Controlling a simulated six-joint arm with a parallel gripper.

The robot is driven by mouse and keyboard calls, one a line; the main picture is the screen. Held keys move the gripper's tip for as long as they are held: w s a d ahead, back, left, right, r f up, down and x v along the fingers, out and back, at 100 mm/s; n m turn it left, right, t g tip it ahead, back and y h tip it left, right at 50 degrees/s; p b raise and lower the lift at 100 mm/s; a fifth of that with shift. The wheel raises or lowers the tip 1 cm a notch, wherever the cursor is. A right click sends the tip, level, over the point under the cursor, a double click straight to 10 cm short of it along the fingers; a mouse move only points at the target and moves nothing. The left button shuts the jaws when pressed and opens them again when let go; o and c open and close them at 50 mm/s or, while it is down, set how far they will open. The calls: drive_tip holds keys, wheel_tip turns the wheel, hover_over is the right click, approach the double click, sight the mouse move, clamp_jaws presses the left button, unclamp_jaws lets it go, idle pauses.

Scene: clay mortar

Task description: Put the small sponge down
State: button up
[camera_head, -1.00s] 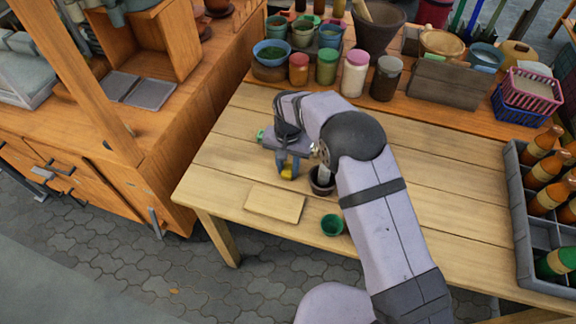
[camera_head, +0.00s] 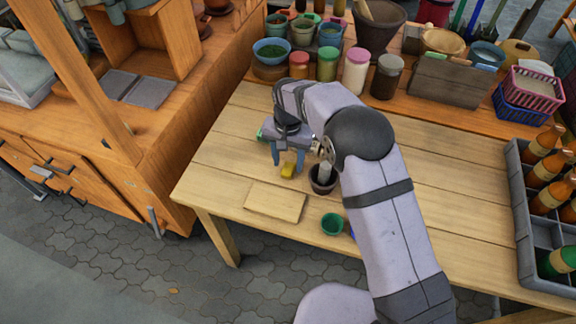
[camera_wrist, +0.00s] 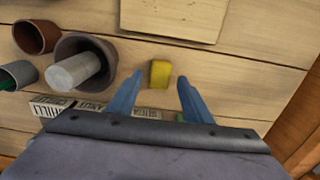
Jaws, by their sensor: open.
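The small sponge (camera_head: 288,171) is a yellow block on the wooden table, left of the mortar. It also shows in the wrist view (camera_wrist: 160,74), between the fingertips with a gap on each side. My gripper (camera_head: 287,164) is open above and around the sponge; its two blue fingers also show in the wrist view (camera_wrist: 160,80). The dark clay mortar (camera_head: 322,186) stands to the right with a pale grey pestle (camera_wrist: 73,71) leaning in it. Whether the sponge's underside fully touches the table is hard to see.
A thin wooden board (camera_head: 275,203) lies in front of the sponge. A green cup (camera_head: 332,225) stands in front of the mortar. A brown pot (camera_wrist: 37,37) is beside the mortar in the wrist view. A bottle crate (camera_head: 530,230) is at the right; jars line the back.

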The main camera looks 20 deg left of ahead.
sight(288, 168)
wheel_tip(288, 168, up, 9)
drive_tip(key=b, duration=0.1)
drive_tip(key=shift+r+b, duration=0.15)
drive_tip(key=shift+b, duration=0.25)
drive_tip(key=d, duration=0.7)
drive_tip(key=d+r, duration=0.1)
drive_tip(key=d, duration=0.2)
drive_tip(key=shift+s+d+r, duration=0.1)
drive_tip(key=shift+s+d, duration=0.05)
drive_tip(key=shift+s, duration=0.1)
drive_tip(key=s+d+f, duration=0.2)
drive_tip(key=s+d, duration=0.7)
drive_tip(key=d, duration=0.2)
drive_tip(key=s+d+f, duration=0.1)
drive_tip(key=s+d, duration=0.9)
drive_tip(key=shift+s+d+f, duration=0.15)
drive_tip(key=shift+d+f, duration=0.25)
drive_tip(key=shift+r+p, duration=1.15)
